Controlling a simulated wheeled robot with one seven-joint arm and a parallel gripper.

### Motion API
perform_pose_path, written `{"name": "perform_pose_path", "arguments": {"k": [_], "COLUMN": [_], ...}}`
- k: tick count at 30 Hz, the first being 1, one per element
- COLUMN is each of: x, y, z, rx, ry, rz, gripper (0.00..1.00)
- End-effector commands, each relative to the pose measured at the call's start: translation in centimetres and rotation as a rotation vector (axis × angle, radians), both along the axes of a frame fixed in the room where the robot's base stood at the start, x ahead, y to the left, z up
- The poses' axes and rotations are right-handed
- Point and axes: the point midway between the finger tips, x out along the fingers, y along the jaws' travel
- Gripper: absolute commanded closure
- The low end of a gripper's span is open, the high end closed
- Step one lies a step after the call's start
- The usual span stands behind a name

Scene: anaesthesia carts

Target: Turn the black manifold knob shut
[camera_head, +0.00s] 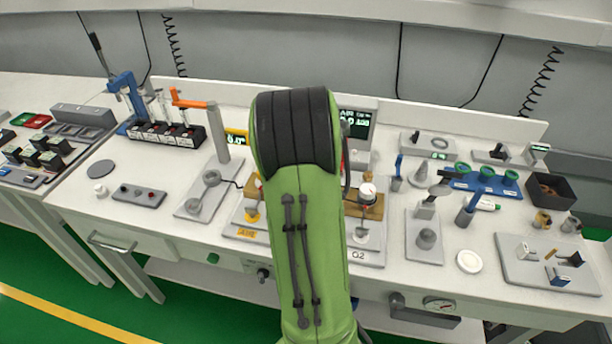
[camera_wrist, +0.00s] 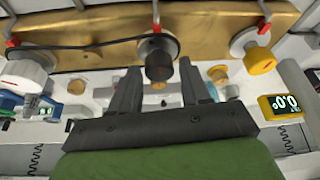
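My gripper (camera_wrist: 158,72) is open. Its two dark fingers point at the black knob, one tip on each side of it. I cannot tell whether either finger touches it. A white knob (camera_wrist: 25,70) is on the left and a yellow knob (camera_wrist: 260,60) on the right of the same bar. In the head view my green arm hides the black knob, and only the bar's ends (camera_head: 376,209) show.
A thin black cable (camera_wrist: 90,46) runs along the bar close to the black knob. A display reading (camera_wrist: 282,104) is at the right. In the head view, the bench (camera_head: 400,275) carries several instruments on both sides of my arm.

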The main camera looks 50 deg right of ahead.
Motion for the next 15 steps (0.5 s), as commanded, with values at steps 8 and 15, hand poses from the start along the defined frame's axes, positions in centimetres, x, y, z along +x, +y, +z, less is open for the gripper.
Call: {"name": "perform_pose_path", "arguments": {"k": [8, 15], "x": [0.0, -0.5], "y": [0.0, 0.9], "z": [0.0, 2.6], "rx": [0.001, -0.002], "ry": [0.001, -0.003], "rz": [0.001, 0.003], "gripper": [0.41, 0.41]}}
